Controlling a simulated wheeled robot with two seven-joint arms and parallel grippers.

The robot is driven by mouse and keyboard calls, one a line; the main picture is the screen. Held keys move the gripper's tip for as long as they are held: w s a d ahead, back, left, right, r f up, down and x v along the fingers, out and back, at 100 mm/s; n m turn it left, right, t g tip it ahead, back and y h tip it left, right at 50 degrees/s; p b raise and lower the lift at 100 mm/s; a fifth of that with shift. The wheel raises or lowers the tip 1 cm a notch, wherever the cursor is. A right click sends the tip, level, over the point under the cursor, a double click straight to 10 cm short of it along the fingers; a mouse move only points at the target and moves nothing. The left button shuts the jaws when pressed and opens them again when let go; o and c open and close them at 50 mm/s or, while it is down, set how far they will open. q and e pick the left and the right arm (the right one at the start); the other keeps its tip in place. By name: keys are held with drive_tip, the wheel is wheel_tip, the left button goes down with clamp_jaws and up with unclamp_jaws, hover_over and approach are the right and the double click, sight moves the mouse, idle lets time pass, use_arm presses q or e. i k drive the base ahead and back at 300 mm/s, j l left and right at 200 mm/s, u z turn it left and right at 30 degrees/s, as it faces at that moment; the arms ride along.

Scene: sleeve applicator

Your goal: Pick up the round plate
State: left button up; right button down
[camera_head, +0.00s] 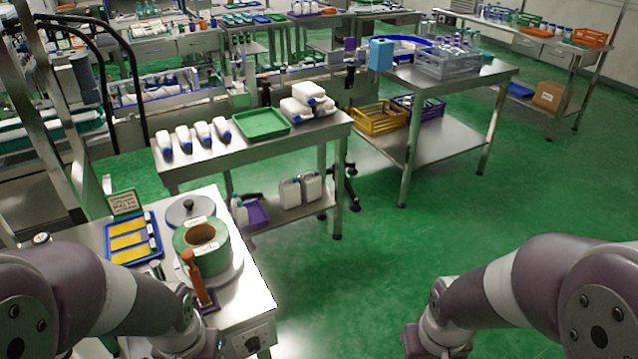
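A grey round plate (175,215) with a small dark knob lies at the back of the metal machine top at the lower left. A large green roll (206,262) with a brown core stands just in front of it and hides part of its near edge. My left arm comes in from the left and ends low in the picture, in front of the machine. My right arm ends low at the right, over the green floor. Neither gripper's fingers show; both are out of the picture below.
A blue tray (110,262) with yellow pieces lies left of the roll. An upright brown handle (192,272) stands in front of it. Behind is a metal table (290,143) with white bottles and a green tray (261,124). The floor at centre right is clear.

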sight(189, 206)
drive_tip(key=i+l+z, duration=1.1)
drive_tip(key=i+j+u, duration=0.15)
drive_tip(key=i+u, duration=0.15)
drive_tip(key=u, duration=0.15)
drive_tip(key=i+u, duration=0.7)
drive_tip(key=u, duration=0.15)
drive_tip(key=i+l+u, duration=0.15)
drive_tip(key=i+u, duration=0.15)
drive_tip(key=u, duration=0.15)
drive_tip(key=i+j+u, duration=0.2)
drive_tip(key=i+u, duration=0.5)
drive_tip(key=u, duration=0.15)
drive_tip(key=i+u, duration=0.45)
drive_tip(key=i+l+u, duration=0.2)
drive_tip(key=u, duration=0.25)
drive_tip(key=i+l+u, duration=0.4)
